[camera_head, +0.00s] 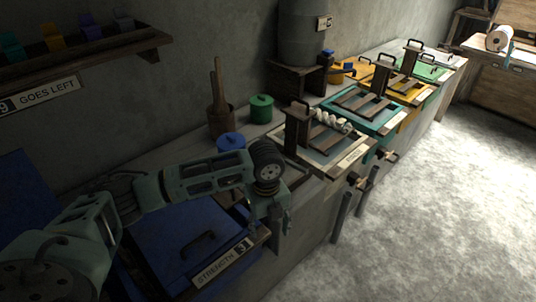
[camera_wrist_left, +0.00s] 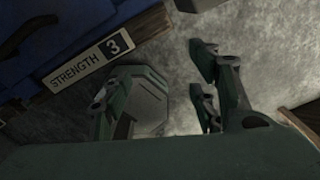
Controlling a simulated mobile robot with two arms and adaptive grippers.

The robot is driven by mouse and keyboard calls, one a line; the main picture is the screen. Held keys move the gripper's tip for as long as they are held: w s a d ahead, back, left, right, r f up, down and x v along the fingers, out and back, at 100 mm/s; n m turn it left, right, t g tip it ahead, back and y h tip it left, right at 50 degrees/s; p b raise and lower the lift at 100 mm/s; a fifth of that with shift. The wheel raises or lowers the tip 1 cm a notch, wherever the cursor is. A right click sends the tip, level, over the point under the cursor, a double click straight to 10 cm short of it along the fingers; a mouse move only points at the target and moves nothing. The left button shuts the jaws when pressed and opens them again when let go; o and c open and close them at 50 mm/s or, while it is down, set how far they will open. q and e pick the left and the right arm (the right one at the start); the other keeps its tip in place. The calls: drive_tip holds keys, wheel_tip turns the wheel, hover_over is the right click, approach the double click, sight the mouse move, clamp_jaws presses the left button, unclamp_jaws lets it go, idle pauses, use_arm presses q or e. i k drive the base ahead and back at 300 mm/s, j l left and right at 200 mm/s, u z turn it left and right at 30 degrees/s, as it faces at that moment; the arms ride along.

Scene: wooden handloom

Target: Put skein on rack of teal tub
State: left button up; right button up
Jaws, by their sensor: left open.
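The pale twisted skein (camera_head: 330,121) lies on the wooden rack of the grey-framed tub (camera_head: 318,158), at its back edge towards the teal tub. The teal tub (camera_head: 368,122) stands just beyond, with a wooden rack (camera_head: 362,101) across its top and an upright wooden handle post. My left gripper (camera_head: 270,217) hangs at the front edge of the blue tub, short of the grey-framed tub and well away from the skein. It is open and empty. In the left wrist view its fingers (camera_wrist_left: 162,95) stand apart over the pale floor. My right gripper is out of view.
The blue lidded tub (camera_head: 185,240) with a "STRENGTH 3" label is under my left arm. A green canister (camera_head: 261,108), a blue-lidded pot (camera_head: 231,141) and a brown pot with sticks (camera_head: 221,120) stand along the wall. Yellow and green tubs lie beyond. The floor at right is clear.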

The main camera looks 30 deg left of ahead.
sight(357, 105)
drive_tip(key=i+j, duration=0.6)
drive_tip(key=i, duration=0.25)
